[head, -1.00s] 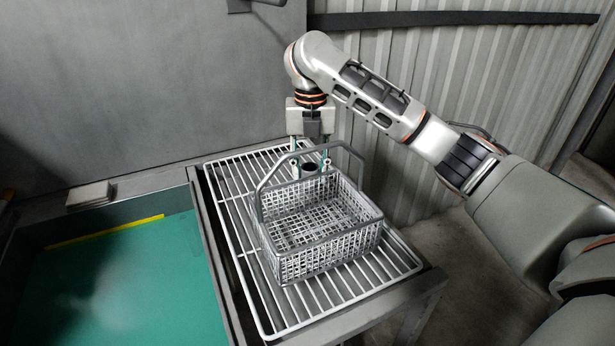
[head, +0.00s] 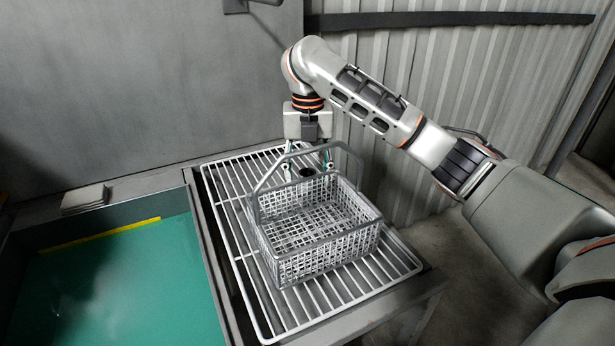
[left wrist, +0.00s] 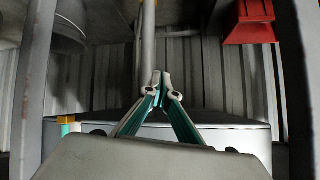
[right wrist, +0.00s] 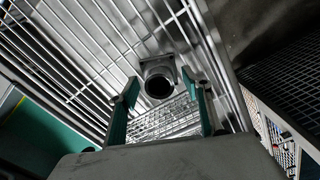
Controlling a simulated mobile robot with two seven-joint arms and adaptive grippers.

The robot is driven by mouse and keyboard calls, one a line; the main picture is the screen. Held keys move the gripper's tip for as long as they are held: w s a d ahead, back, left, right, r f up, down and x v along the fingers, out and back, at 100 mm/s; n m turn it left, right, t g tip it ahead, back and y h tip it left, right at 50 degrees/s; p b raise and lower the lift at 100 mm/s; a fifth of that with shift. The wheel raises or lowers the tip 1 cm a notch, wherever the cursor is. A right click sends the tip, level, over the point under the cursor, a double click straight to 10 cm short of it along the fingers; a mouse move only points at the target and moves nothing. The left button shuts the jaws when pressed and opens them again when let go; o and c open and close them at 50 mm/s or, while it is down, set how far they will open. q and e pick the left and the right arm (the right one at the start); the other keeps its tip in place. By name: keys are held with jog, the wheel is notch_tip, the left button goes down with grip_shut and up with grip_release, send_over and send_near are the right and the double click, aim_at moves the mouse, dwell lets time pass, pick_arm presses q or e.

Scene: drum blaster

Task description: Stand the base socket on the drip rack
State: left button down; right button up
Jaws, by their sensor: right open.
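The base socket (right wrist: 158,80) is a grey square-flanged piece with a dark round opening. In the right wrist view it sits between my right gripper's (right wrist: 166,92) fingers, which are spread with a gap on both sides. In the head view only its dark top (head: 307,172) shows, just behind the far rim of the wire basket; its lower part is hidden. It appears to stand upright on the drip rack (head: 232,208), outside the basket. My right gripper (head: 308,167) is open and points down. My left gripper (left wrist: 161,82) shows only in the left wrist view, fingertips together and empty.
The grey wire basket (head: 318,240) with a raised handle stands empty on the rack, close to the socket. A green-bottomed basin (head: 120,285) lies left of the rack. A corrugated wall (head: 470,110) is behind. Rack bars left of the basket are free.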

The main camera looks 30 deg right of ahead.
aim_at(308, 173)
notch_tip(308, 173, up, 6)
jog(key=p, duration=0.2)
jog(key=shift+r+p, duration=0.25)
jog(key=shift+p, duration=0.05)
jog(key=shift+r, duration=0.5)
pick_arm(q)
jog(key=shift+s+d+r, duration=0.1)
jog(key=shift+r, duration=0.35)
jog(key=shift+s+d+r, duration=0.1)
jog(key=shift+r, duration=0.3)
